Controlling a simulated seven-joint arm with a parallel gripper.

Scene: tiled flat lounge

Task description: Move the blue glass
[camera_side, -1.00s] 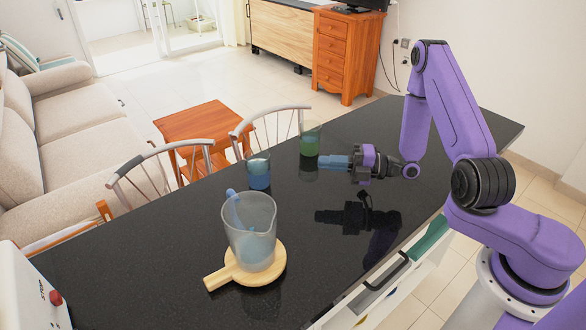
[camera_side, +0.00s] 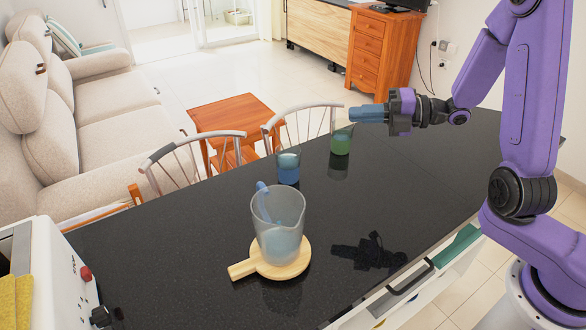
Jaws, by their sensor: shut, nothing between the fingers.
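The blue glass (camera_side: 288,168) stands upright on the black tabletop, toward its far edge, left of the green glass. My gripper (camera_side: 352,114) is shut and empty. It is level, points left, and is raised above the table. In the picture it is up and to the right of the blue glass, just above the green glass (camera_side: 342,141). It is clearly apart from the blue glass.
A clear jug (camera_side: 278,222) with a blue stirrer (camera_side: 264,194) in it stands on a round wooden board (camera_side: 292,268) in front of the blue glass. Two chairs line the far edge. A white machine (camera_side: 60,270) is at left. The table's right half (camera_side: 420,180) is clear.

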